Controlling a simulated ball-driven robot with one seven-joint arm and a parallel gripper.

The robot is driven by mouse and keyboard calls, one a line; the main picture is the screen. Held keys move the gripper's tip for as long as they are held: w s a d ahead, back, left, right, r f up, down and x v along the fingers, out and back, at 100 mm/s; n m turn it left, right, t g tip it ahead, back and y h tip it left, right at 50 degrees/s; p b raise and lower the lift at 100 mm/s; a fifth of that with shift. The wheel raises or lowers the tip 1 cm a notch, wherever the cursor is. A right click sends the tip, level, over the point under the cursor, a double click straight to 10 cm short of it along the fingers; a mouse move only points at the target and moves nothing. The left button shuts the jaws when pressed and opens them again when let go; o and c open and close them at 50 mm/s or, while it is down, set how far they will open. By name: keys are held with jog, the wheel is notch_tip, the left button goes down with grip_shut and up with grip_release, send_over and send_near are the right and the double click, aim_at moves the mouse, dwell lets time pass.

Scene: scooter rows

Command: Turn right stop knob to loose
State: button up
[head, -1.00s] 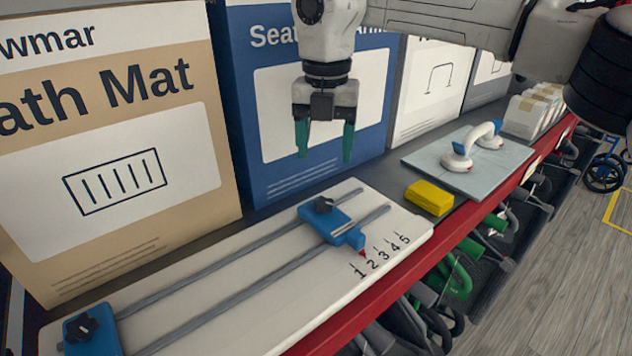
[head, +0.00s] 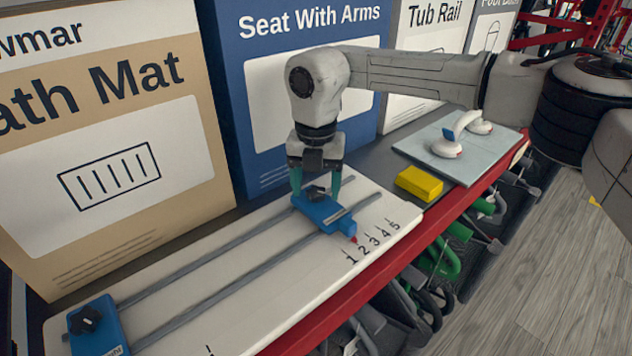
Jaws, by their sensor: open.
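The right stop (head: 326,212) is a blue slider on two grey rails, with a dark knob (head: 317,192) on top and a red pointer (head: 353,239) near the mark 1. My gripper (head: 316,190) points down with green fingertips apart, one on each side of the knob. Whether the fingers touch the knob I cannot tell. The left stop (head: 92,325), also blue with a black knob (head: 86,319), sits at the near left end of the white board (head: 225,275).
A yellow block (head: 419,183) lies right of the board. Behind it, a grey plate (head: 480,160) carries a white handle with suction cups. Large boxes, including Bath Mat (head: 110,230) and a blue Seat With Arms box (head: 225,105), stand along the back. A red shelf edge (head: 400,250) runs in front.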

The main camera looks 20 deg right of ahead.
jog(key=c, duration=1.1)
jog(key=shift+o, duration=0.2)
jog(key=shift+n, duration=0.3)
jog(key=n, duration=0.4)
jog(key=shift+r, duration=0.1)
jog(key=n, duration=1.1)
jog(key=shift+w, duration=0.1)
jog(key=shift+n, duration=2.4)
